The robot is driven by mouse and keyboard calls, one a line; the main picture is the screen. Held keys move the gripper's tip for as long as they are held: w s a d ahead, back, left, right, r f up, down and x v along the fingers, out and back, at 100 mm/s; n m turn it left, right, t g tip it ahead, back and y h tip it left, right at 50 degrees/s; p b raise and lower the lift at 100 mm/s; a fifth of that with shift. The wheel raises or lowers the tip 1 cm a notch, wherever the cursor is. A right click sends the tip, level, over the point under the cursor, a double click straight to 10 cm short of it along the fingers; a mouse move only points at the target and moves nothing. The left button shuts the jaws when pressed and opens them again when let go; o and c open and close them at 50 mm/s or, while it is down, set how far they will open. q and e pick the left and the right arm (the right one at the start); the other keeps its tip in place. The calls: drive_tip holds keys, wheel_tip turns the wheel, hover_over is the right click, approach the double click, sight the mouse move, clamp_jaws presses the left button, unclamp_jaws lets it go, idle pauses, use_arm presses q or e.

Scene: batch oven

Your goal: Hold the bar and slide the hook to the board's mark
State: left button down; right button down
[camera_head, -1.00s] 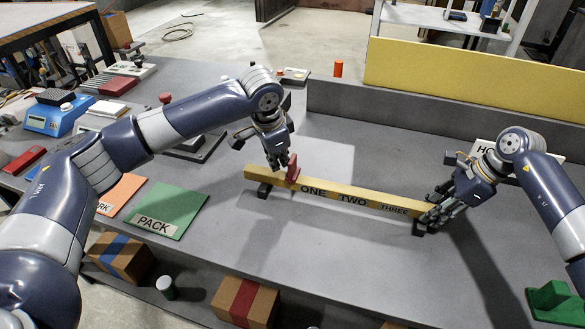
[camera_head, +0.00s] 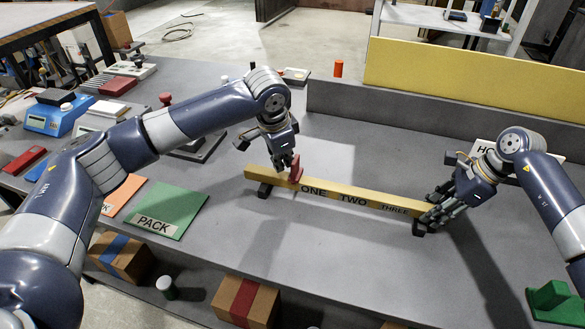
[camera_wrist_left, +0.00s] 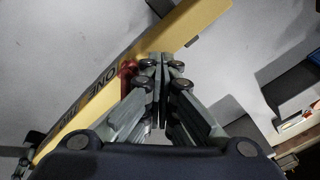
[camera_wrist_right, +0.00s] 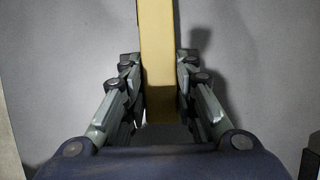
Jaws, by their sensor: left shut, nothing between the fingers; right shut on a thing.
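The yellow bar (camera_head: 335,193) lies across two dark supports on the grey bench, marked ONE, TWO and THREE from left to right. The red hook (camera_head: 296,170) sits on the bar just left of ONE. My left gripper (camera_head: 287,165) is shut and empty, close beside the hook on its left; whether they touch I cannot tell. In the left wrist view the shut fingers (camera_wrist_left: 158,62) partly hide the red hook (camera_wrist_left: 128,72). My right gripper (camera_head: 428,217) is shut on the bar's right end, and the bar (camera_wrist_right: 157,45) runs between its fingers in the right wrist view.
A white board (camera_head: 487,150) with partly hidden lettering stands behind my right gripper. A green PACK mat (camera_head: 180,198) lies left of the bar, and a green block (camera_head: 553,300) is at the lower right. The bench in front of the bar is clear.

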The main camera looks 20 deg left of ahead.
use_arm(q)
drive_tip(key=shift+d, duration=12.6)
use_arm(e)
drive_tip(key=shift+a+f, duration=0.1)
use_arm(q)
drive_tip(key=shift+a, duration=0.65)
wheel_tip(320, 180, up, 7)
use_arm(e)
drive_tip(key=c, duration=1.2)
unclamp_jaws()
